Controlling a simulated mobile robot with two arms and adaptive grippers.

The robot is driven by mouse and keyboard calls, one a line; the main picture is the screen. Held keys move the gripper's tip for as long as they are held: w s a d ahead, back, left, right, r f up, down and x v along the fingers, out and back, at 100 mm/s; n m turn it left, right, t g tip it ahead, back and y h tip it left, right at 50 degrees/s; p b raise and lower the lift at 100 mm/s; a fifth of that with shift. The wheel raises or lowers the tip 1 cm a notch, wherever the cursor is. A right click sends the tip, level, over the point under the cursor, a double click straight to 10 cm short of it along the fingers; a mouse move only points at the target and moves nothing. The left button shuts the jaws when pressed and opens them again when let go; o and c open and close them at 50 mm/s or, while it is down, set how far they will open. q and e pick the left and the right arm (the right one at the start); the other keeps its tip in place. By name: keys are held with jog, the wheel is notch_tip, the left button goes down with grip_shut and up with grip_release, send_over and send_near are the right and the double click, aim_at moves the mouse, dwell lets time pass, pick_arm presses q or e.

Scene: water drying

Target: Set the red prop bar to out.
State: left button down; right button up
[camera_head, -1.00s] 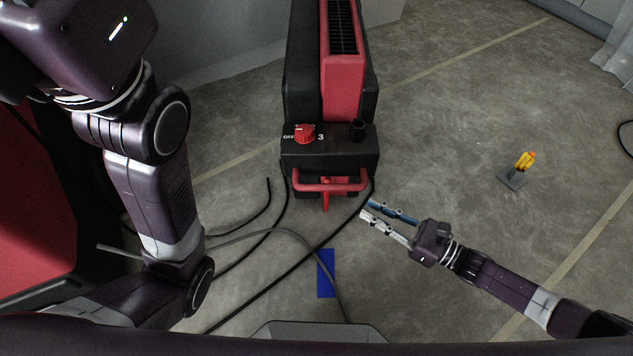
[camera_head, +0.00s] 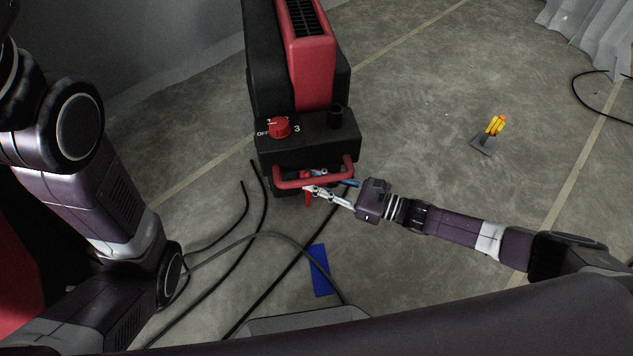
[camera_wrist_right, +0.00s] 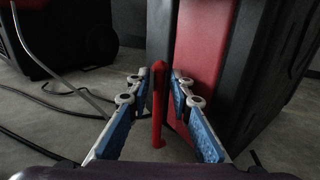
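The red prop bar (camera_head: 307,190) is a short bar at the front of the black and red machine (camera_head: 312,70), below its red handle (camera_head: 290,184). In the right wrist view the bar (camera_wrist_right: 158,105) stands upright between my fingers, with a rounded top. My right gripper (camera_head: 313,182) is at the machine's front, its fingertips partly hidden under the handle. In the wrist view its blue-padded fingers (camera_wrist_right: 159,78) are apart, one on each side of the bar, with a gap showing on both sides. My left gripper is out of view; only the left arm shows.
A red dial (camera_head: 279,127) sits on the machine's top panel. A small stand with yellow pieces (camera_head: 494,127) is at the right.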

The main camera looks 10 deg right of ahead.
grip_shut()
jog(key=shift+f, duration=0.1)
dwell(0.3)
jog(key=s+f+n+y+b, duration=0.4)
jog(key=s+n+b, duration=0.3)
jog(key=b, duration=0.3)
jog(key=shift+d+f, duration=0.15)
jog(key=shift+f, duration=0.15)
jog(key=shift+s, duration=0.1)
